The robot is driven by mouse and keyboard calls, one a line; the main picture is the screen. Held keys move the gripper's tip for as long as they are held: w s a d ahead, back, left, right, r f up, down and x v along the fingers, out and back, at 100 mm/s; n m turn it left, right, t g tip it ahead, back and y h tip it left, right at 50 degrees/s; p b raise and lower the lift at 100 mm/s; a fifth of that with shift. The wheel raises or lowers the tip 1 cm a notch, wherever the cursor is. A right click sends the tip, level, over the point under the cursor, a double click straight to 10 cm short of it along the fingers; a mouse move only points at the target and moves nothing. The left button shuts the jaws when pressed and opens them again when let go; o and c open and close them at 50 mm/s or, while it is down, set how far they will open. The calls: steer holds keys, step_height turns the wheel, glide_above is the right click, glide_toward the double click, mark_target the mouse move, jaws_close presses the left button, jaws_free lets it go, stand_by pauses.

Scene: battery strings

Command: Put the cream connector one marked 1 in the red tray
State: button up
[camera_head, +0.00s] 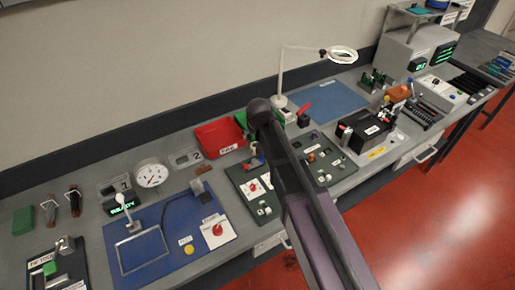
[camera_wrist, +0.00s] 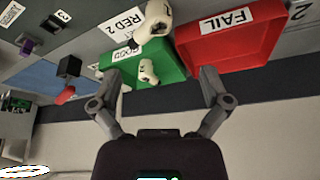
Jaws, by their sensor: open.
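The red tray (camera_head: 209,142), labelled FAIL, stands at the back of the bench in the head view. It fills the upper right of the wrist view (camera_wrist: 262,52). My gripper (camera_wrist: 160,73) is open, with its fingers spread and apart. In the head view my arm hides much of the area around the gripper.
A green tray (camera_wrist: 172,62) labelled GOOD is beside the red tray. A dark board (camera_head: 240,175) holds small parts; a blue mat (camera_head: 128,228) is left.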

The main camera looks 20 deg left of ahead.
mark_target(255, 143)
steer(key=shift+b+x, duration=3.35)
steer(key=shift+x, duration=0.55)
steer(key=shift+b+x, duration=2.45)
steer(key=shift+x, duration=0.15)
steer(key=shift+d, duration=0.15)
jaws_close()
